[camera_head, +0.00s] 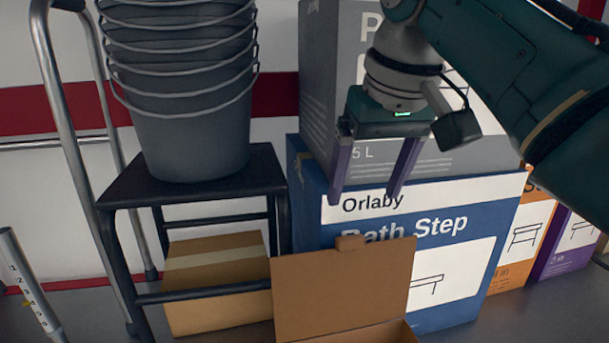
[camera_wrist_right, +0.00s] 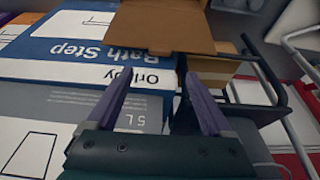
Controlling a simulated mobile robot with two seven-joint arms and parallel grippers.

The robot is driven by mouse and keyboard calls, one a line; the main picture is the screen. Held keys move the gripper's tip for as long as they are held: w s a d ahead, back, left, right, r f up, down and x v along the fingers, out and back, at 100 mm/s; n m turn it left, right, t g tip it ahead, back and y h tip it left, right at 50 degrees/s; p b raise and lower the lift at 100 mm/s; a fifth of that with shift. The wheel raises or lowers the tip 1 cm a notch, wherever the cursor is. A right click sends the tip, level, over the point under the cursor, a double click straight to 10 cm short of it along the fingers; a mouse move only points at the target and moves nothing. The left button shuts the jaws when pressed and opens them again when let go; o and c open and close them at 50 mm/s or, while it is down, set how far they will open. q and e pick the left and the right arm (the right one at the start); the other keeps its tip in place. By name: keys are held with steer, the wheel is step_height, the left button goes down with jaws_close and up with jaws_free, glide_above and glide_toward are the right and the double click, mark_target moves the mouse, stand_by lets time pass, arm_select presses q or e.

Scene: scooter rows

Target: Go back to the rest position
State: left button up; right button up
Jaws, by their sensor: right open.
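My right gripper (camera_head: 366,200) hangs from the arm that comes in from the upper right. Its two purple fingers point down and are spread apart with nothing between them. It is in front of the blue Orlaby Bath Step box (camera_head: 455,275) and the grey 5 L box (camera_head: 325,60) on top of it. In the right wrist view the open fingers (camera_wrist_right: 155,95) show in front of the same boxes, which look upside down. My left gripper is not in view.
An open brown carton (camera_head: 330,295) stands below the right gripper. A dark step stool (camera_head: 190,185) at the left bears stacked grey buckets (camera_head: 190,130). A closed carton (camera_head: 215,285) sits under the stool. Orange (camera_head: 520,245) and purple (camera_head: 565,245) boxes stand at the right.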

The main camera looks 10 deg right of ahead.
steer(key=s+d+f+p, duration=0.2)
steer(key=s+f, duration=0.2)
steer(key=s, duration=0.7)
steer(key=s+d+f+p, duration=0.1)
steer(key=s+f+p, duration=0.3)
steer(key=s, duration=0.6)
steer(key=s+r+n, duration=0.1)
steer(key=s+r, duration=0.1)
steer(key=s, duration=0.6)
steer(key=shift+s+d+n+g, duration=0.2)
steer(key=shift+s+n+g, duration=0.05)
steer(key=shift+n+g, duration=0.05)
steer(key=shift+c, duration=0.3)
